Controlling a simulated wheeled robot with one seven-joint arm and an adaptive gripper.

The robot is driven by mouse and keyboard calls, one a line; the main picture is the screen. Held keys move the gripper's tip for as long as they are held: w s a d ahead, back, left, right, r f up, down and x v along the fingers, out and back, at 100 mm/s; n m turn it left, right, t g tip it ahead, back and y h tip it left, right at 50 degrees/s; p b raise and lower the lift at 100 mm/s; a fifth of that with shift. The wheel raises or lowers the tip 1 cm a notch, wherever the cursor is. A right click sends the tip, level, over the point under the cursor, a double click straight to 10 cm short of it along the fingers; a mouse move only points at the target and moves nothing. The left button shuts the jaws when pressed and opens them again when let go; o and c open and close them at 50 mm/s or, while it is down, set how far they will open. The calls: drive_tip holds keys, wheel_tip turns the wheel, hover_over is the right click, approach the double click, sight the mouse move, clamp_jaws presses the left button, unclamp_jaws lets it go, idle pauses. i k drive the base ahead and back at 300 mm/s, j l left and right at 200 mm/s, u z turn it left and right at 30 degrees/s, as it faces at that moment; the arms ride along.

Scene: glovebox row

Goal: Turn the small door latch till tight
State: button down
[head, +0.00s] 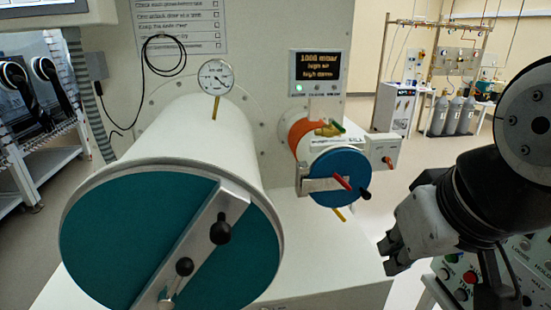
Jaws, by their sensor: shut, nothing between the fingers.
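The small door (345,163) is a blue disc on the end of the small antechamber, right of centre in the head view. A pale metal bar (319,185) lies across its left part. A short red handle (342,182) sticks out near the middle, with a black knob (365,193) to its right. I cannot tell which of these is the latch, or how tight it is. My gripper (391,262) is to the right of the small door and lower in the picture, apart from it. It is shut and empty.
A large antechamber with a teal door (130,235) and a slanted metal bar fills the left front. A pressure display (318,72) is above the small door. A control panel (463,270) is at lower right, behind my arm. Gas cylinders (455,117) stand far back.

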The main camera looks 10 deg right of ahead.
sight(339, 178)
drive_tip(key=j+z, duration=0.45)
drive_tip(key=z, duration=0.25)
drive_tip(key=k+j+z, duration=0.1)
drive_tip(key=j+z, duration=0.25)
drive_tip(key=l, duration=0.1)
